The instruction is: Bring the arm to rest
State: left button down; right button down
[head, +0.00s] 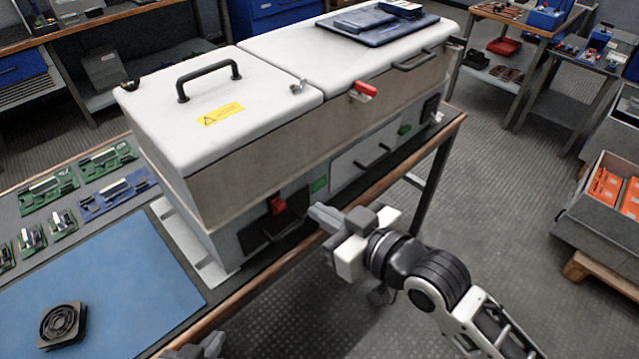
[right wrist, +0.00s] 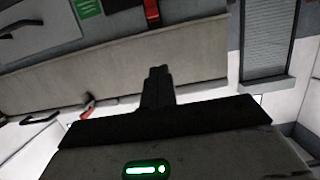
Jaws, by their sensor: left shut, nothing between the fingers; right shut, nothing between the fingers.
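The capacitor bank is a long white and beige cabinet (head: 260,150) on a wood-edged bench. Both white lids lie closed. My right arm comes in from the lower right of the head view. Its right gripper (head: 323,216) is shut and empty, just in front of the cabinet's lower front by the red switch (head: 278,205); I cannot tell whether it touches. In the right wrist view the closed fingers (right wrist: 158,88) stand against the beige front, with a red lever (right wrist: 88,106) nearby. My left gripper (head: 205,346) shows only partly at the bottom edge, shut and empty.
A blue mat (head: 110,290) holds a black fan (head: 62,324). Several circuit boards (head: 115,195) lie behind it. A dark blue tray (head: 375,24) sits on the far lid. Orange boxes (head: 606,188) stand at right.

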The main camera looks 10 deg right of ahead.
jog(key=s+d+f+m+h, duration=0.1)
jog(key=s+d+f+h, duration=0.1)
jog(key=f, duration=0.4)
jog(key=s+d+f+m+g+h, duration=0.1)
jog(key=s+d+f+m+h, duration=0.1)
jog(key=s+d+f, duration=0.2)
jog(key=s+d+f+m+g+h, duration=0.1)
jog(key=s+d+f+h, duration=0.1)
jog(key=s+f, duration=0.3)
notch_tip(320, 180, down, 3)
jog(key=shift+s+d+f+m, duration=0.15)
jog(key=shift+d+m, duration=0.15)
jog(key=shift+d, duration=0.2)
